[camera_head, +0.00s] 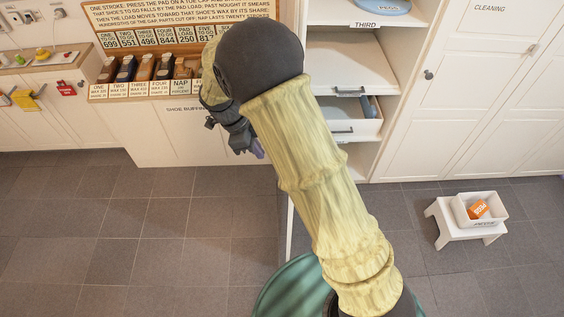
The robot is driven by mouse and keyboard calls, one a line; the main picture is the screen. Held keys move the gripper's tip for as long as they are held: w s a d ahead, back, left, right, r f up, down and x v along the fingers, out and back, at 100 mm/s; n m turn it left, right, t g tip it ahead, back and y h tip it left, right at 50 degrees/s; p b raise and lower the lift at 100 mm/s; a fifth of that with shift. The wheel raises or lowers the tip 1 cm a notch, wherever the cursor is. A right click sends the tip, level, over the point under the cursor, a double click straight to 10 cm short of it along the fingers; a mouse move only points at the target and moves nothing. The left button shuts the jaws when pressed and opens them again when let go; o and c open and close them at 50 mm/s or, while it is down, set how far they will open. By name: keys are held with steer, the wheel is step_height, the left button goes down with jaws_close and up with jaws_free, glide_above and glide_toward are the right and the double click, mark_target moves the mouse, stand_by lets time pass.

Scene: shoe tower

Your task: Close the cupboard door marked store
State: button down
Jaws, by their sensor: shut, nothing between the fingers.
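No label reading "store" is visible. An open cupboard (392,95) stands right of centre, showing its shelves and drawers. A thin white upright edge (290,225) shows low beside my arm; it may be an open door seen edge-on, mostly hidden by the arm. My gripper (250,150) is left of this edge, in front of the shoe buffing bench.
A shut cupboard marked cleaning (470,75) stands at the right. A white stool (443,222) bears a tray with an orange box (478,209). The shoe bench (190,140) is at the back. Grey floor (110,240) at the left is clear.

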steer(key=d+f+p, duration=0.1)
steer(key=f, duration=0.1)
steer(key=d+f+p, duration=0.3)
steer(key=d+f, duration=0.1)
steer(key=shift+s+d, duration=0.2)
steer(key=shift+s, duration=0.05)
steer(key=shift+s+d+f+p, duration=0.1)
steer(key=shift+d+f+p, duration=0.1)
steer(key=shift+d+p, duration=0.3)
steer(key=shift+d+f, duration=0.1)
steer(key=shift+d, duration=0.05)
